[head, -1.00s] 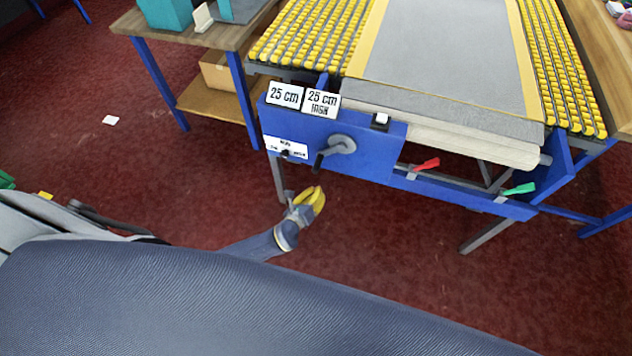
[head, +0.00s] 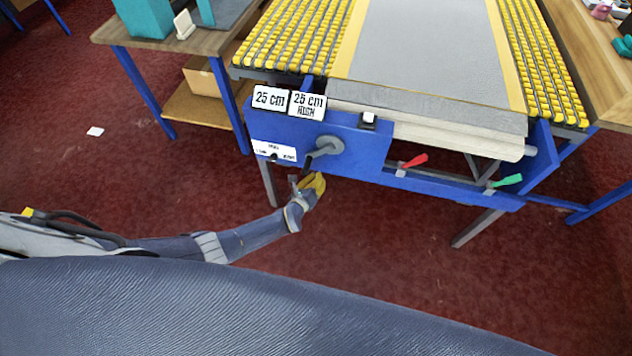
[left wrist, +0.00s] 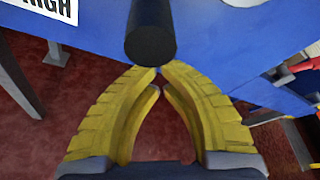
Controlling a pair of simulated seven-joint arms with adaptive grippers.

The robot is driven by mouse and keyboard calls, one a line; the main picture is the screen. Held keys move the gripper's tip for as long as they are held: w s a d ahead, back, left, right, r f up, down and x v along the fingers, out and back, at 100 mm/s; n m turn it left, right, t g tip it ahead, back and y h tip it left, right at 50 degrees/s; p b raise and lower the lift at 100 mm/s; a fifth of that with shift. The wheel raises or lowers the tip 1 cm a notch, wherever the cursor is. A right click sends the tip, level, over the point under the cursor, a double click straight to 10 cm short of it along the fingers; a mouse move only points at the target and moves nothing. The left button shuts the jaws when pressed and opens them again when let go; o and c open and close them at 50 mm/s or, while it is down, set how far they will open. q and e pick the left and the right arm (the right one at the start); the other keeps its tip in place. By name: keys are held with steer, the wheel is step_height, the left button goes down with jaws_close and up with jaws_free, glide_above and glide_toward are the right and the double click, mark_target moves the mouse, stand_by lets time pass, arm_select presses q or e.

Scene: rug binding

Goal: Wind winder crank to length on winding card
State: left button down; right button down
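The winder crank (head: 328,146) is a grey hub and arm on the blue front panel (head: 362,150), with a dark handle pointing down-left. In the left wrist view the black handle (left wrist: 150,32) points toward me, just above and beyond my fingertips. My left gripper (head: 314,184) has yellow fingers and is just below the crank handle in the head view. Its fingertips (left wrist: 158,72) come together with nothing visible between them. White cards reading "25 cm" (head: 270,98) and "25 cm HIGH" (head: 307,105) stand on the panel's top edge. My right gripper is not in view.
A small white label (head: 274,151) is left of the crank. A red lever (head: 414,161) and a green lever (head: 506,181) sit on the rail to the right. A wooden side table (head: 190,38) stands at left. Red floor is open in front.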

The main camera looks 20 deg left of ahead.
arm_select(q)
steer(key=shift+s+a+r, duration=0.1)
steer(key=shift+a+r, duration=0.4)
steer(key=shift+r, duration=0.2)
steer(key=shift+a+r, duration=0.5)
steer(key=shift+r, duration=0.2)
steer(key=shift+r, duration=0.15)
